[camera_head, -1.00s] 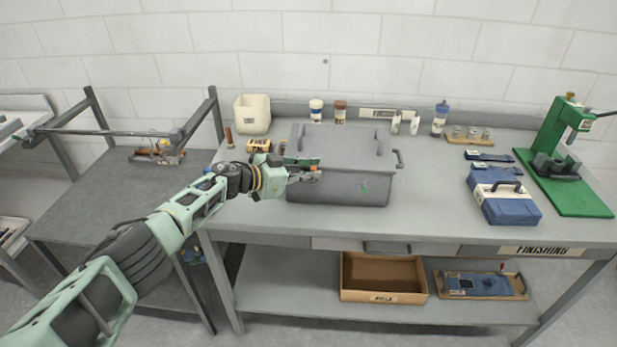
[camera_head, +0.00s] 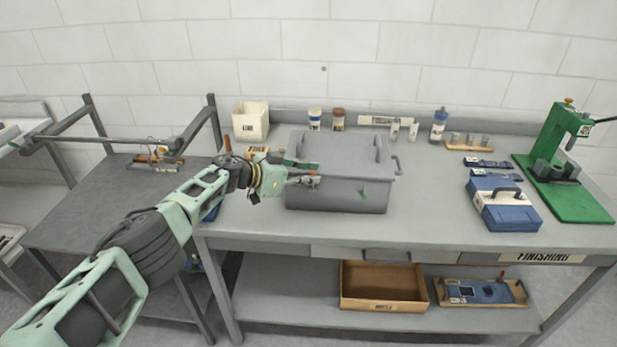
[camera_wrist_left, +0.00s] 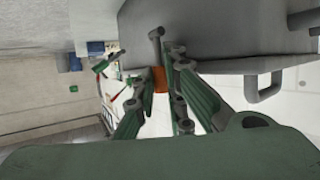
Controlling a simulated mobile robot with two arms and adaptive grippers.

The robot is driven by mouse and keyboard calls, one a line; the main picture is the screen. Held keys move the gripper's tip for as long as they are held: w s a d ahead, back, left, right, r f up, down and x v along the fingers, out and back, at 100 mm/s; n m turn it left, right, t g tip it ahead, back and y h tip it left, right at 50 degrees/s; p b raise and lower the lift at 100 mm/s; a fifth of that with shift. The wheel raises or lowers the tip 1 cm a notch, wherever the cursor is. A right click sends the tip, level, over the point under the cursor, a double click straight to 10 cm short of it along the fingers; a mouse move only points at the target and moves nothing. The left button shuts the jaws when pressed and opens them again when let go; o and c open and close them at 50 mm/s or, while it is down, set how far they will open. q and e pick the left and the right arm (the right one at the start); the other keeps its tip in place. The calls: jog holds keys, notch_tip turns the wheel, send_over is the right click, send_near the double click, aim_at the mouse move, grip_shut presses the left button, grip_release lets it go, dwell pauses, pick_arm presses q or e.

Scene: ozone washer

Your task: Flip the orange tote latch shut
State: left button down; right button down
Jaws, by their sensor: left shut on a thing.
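The orange latch (camera_wrist_left: 159,79) shows in the left wrist view between my left gripper's fingers (camera_wrist_left: 152,82), below the tote's grey body in that picture. In the head view my left gripper (camera_head: 314,173) reaches the tote's front left from the left, and only a speck of orange shows at its fingertips. The gripper is shut on the latch. The fingers hide part of the latch and whatever it closes against. My right gripper is out of view.
A white bin (camera_head: 251,121) and several bottles stand behind the tote. A blue case (camera_head: 508,207) and a green press (camera_head: 565,160) are to the right. The bench top (camera_head: 430,215) is bare between tote and case. A cardboard box (camera_head: 382,304) sits on the lower shelf.

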pick_arm(q)
jog(key=c, duration=1.9)
grip_release()
jog(key=shift+s, duration=0.1)
jog(key=v, duration=0.8)
